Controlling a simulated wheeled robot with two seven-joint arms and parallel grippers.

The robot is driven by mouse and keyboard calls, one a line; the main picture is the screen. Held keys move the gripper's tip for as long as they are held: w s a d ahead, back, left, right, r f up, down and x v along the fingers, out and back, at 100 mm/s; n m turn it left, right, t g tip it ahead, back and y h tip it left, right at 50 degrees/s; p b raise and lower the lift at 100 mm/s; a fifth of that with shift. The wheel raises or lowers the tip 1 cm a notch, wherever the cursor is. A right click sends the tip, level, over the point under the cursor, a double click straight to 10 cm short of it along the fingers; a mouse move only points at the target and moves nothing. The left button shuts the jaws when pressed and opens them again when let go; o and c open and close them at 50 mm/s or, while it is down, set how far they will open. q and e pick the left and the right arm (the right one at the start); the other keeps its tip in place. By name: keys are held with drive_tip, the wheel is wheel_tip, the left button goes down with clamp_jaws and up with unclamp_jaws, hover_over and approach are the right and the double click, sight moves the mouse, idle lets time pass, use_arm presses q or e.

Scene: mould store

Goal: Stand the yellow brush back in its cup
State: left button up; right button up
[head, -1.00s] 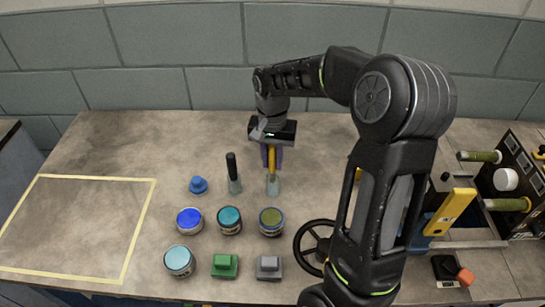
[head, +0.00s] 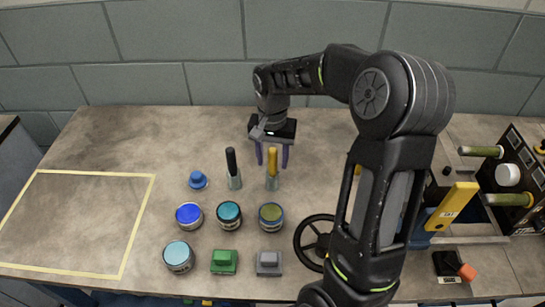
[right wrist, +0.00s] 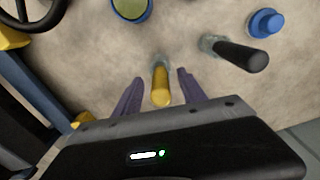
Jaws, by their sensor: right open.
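The yellow brush (head: 272,165) stands upright with its lower end in a small clear cup (head: 272,184), near the middle of the bench. In the right wrist view the yellow brush (right wrist: 161,90) points up toward the camera and the cup (right wrist: 160,62) shows partly behind it. My right gripper (head: 272,156) is open above the cup, its purple fingers on either side of the brush handle with a gap on each side. It also shows in the right wrist view (right wrist: 160,84). My left gripper is out of view.
A black-handled brush (head: 232,162) stands in a similar cup (head: 234,182) just left. A taped area (head: 138,222) at left is empty.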

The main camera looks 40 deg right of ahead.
wheel_tip(320, 180, up, 8)
drive_tip(key=shift+f, duration=0.1)
idle(0.5)
idle(1.4)
